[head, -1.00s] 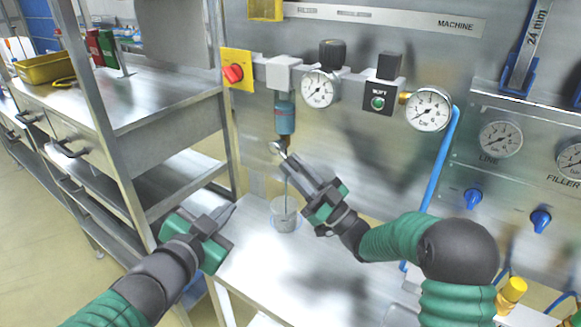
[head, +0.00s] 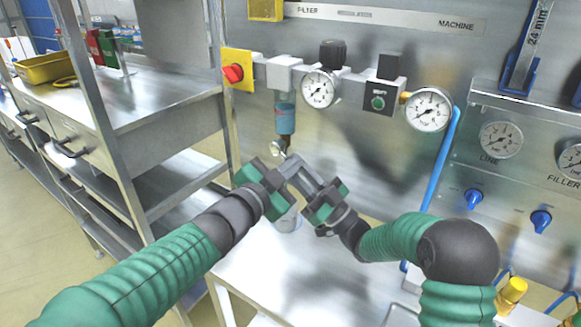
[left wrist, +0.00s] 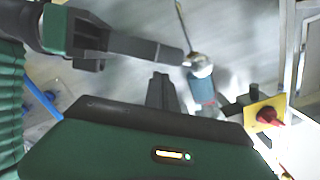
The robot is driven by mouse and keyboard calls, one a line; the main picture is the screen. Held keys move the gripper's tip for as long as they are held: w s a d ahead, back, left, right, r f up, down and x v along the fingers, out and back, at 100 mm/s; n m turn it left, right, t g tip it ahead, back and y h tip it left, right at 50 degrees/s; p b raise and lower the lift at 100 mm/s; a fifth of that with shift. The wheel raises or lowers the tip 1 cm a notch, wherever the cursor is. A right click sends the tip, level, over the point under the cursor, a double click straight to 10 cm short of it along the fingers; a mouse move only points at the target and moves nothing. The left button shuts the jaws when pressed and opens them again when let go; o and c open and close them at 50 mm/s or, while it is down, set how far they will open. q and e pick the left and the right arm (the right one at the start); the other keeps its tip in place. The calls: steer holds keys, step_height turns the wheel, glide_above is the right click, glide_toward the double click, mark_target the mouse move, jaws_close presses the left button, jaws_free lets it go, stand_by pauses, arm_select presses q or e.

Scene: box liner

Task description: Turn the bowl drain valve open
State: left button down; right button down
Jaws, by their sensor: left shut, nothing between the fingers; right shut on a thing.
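The blue filter bowl (head: 285,118) hangs under the regulator line on the metal panel. Its small silver drain valve (head: 280,146) is at the bottom and also shows in the left wrist view (left wrist: 198,66), with a thin tube leading off it. My right gripper (head: 288,160) is shut with its fingertips at the valve; the left wrist view shows them touching its side. My left gripper (head: 296,166) is shut and empty, close beside the right fingers and just below the valve. In the left wrist view its fingers (left wrist: 160,80) are apart from the bowl.
A yellow plate with a red knob (head: 233,73) is left of the bowl. A gauge (head: 319,89) is right of it. A steel frame post (head: 100,100) stands at the left.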

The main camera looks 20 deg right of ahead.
arm_select(q)
steer(key=shift+w+a+f, duration=0.15)
steer(key=shift+w+f, duration=0.1)
steer(key=shift+f, duration=0.2)
arm_select(e)
steer(key=shift+f, duration=0.1)
